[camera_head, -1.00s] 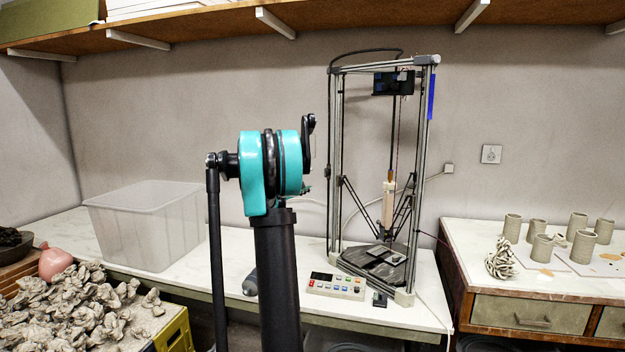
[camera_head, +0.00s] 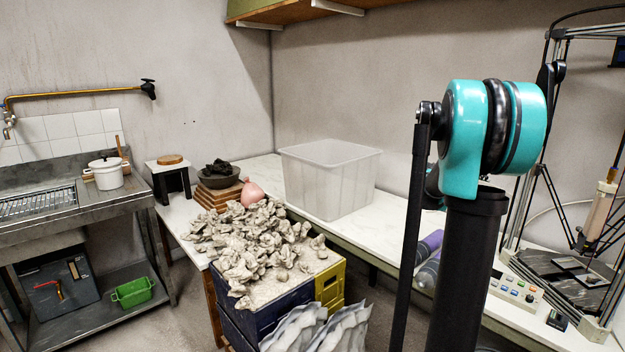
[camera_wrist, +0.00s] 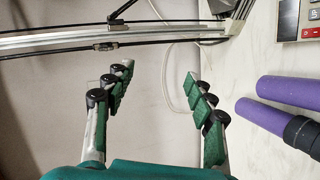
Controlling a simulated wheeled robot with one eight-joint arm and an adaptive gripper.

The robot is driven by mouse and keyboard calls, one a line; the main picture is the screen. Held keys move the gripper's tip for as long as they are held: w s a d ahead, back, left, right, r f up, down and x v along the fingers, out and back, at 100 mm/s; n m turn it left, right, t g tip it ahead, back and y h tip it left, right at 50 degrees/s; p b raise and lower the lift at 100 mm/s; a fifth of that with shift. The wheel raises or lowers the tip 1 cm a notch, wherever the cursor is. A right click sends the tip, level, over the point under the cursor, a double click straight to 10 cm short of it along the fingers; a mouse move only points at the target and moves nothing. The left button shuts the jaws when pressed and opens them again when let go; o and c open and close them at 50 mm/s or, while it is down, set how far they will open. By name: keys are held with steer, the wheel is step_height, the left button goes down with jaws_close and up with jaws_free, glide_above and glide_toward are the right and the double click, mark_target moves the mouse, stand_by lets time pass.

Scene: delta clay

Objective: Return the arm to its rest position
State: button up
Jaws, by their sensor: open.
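My arm (camera_head: 495,130), teal and black, stands in the right half of the head view. Its upper joint is raised in front of the wall and the white worktop. My gripper (camera_wrist: 158,76) shows in the wrist view with its two green-padded fingers spread apart and nothing between them. The fingers are clear of the worktop items seen around them. In the head view the gripper cannot be made out behind the arm.
A delta printer frame (camera_head: 517,190) and control box (camera_head: 515,289) stand right of my arm. Purple cylinders (camera_wrist: 290,92) lie close by on the worktop. A clear bin (camera_head: 325,185), a clay-heaped crate (camera_head: 330,283) and a sink bench (camera_head: 85,215) are to the left.

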steer(key=s+a+f+y, duration=0.4)
steer(key=s+a+f, duration=0.4)
steer(key=s+a, duration=0.2)
steer(key=s+a+f+m+y, duration=0.1)
steer(key=s+a+f+y, duration=0.4)
steer(key=s+a+f, duration=0.4)
steer(key=s+a+f+m+g+y, duration=0.1)
steer(key=s+a+f+y, duration=0.3)
steer(key=s+a+f, duration=0.5)
steer(key=s+a, duration=0.2)
steer(key=a, duration=0.7)
steer(key=shift+s+y, duration=0.3)
steer(key=shift+s, duration=0.05)
